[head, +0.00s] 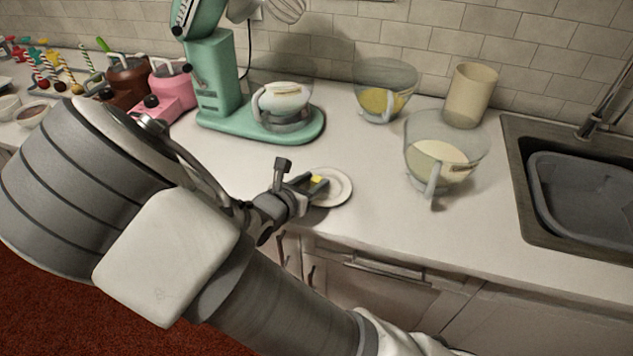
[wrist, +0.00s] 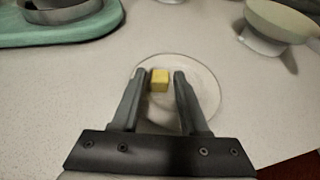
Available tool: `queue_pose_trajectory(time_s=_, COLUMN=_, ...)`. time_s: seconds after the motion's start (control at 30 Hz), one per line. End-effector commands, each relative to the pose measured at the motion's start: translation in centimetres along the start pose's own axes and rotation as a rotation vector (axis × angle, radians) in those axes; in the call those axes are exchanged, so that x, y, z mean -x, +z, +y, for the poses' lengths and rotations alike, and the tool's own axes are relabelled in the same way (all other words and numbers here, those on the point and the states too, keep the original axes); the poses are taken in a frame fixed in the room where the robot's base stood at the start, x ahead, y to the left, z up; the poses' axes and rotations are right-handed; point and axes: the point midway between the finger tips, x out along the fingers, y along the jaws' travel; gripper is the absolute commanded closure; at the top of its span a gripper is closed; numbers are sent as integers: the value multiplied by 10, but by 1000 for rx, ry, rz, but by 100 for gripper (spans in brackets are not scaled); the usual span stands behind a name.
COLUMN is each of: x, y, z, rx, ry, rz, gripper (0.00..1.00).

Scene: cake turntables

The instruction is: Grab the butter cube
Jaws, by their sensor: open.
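The butter cube (wrist: 160,80) is a small yellow block on a white plate (wrist: 206,82) in the wrist view. It lies between the tips of my open gripper (wrist: 160,75), with a gap to the right finger and a narrower one, if any, to the left. In the head view the butter cube (head: 317,180) shows partly beside my gripper (head: 308,184), on the plate (head: 341,190) near the counter's front edge. My gripper hides part of the plate and the cube there.
A green stand mixer (head: 215,85) with a bowl stands behind the plate. Glass bowls (head: 440,150) (head: 384,88) and a beige canister (head: 469,95) stand to the right, before the sink (head: 580,195). Counter around the plate is clear.

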Motion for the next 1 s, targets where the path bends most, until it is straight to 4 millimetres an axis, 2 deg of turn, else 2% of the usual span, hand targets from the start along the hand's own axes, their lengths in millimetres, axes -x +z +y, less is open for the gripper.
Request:
queue_pose_trajectory(time_s=0.23, x=-2, y=0, z=0, rx=0, ry=1, rz=0, gripper=56)
queue_pose_trajectory(time_s=0.5, x=-2, y=0, z=0, rx=0, ry=1, rz=0, gripper=100)
queue_pose_trajectory(time_s=1.0, x=0, y=4, z=1, rx=-1, ry=0, rz=0, gripper=100)
